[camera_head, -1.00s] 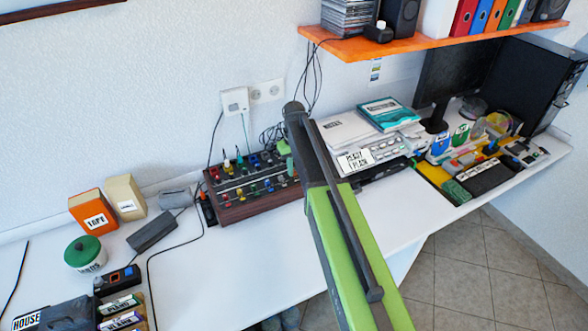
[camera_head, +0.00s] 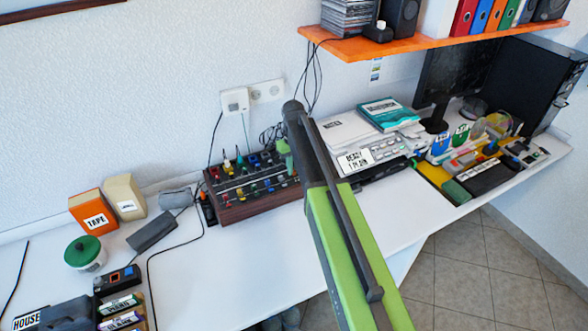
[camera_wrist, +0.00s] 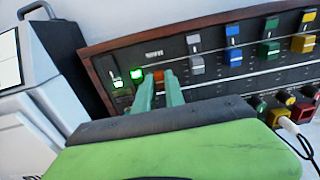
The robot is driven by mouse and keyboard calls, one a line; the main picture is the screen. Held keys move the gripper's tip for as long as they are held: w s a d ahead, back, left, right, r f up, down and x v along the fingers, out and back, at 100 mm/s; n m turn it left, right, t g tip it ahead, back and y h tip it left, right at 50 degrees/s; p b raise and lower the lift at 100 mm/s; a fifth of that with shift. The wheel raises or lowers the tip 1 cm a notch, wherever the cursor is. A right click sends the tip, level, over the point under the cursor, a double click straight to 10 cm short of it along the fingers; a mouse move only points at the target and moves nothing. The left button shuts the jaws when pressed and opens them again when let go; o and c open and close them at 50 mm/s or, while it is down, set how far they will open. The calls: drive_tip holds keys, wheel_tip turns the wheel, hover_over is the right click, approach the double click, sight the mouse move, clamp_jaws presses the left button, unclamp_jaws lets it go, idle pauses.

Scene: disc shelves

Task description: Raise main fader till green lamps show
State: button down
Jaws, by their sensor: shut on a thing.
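The brown-sided mixer (camera_head: 235,212) stands on the white desk in the head view, and its dark panel (camera_wrist: 203,92) fills much of the wrist view. My gripper (camera_wrist: 158,85) reaches over the panel with its two teal fingers shut around an orange-red cap, the main fader (camera_wrist: 158,77). Its lower part is hidden between the fingers. In the head view my gripper (camera_head: 285,150) is at the mixer's right end, and the grip itself is hidden.
Coloured plugs and a white cable (camera_wrist: 292,125) are at the panel's lower right. A white printer (camera_head: 350,130) stands close right of the mixer. The desk in front is mostly clear.

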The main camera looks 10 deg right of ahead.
drive_tip(key=shift+w+a, duration=0.15)
drive_tip(key=shift+w, duration=0.45)
drive_tip(key=shift+w+a, duration=0.15)
drive_tip(key=shift+w, duration=0.4)
drive_tip(key=c, duration=1.4)
unclamp_jaws()
drive_tip(key=shift+s, duration=0.1)
drive_tip(key=shift+r, duration=0.1)
wheel_tip(320, 180, up, 17)
drive_tip(key=p, duration=1.7)
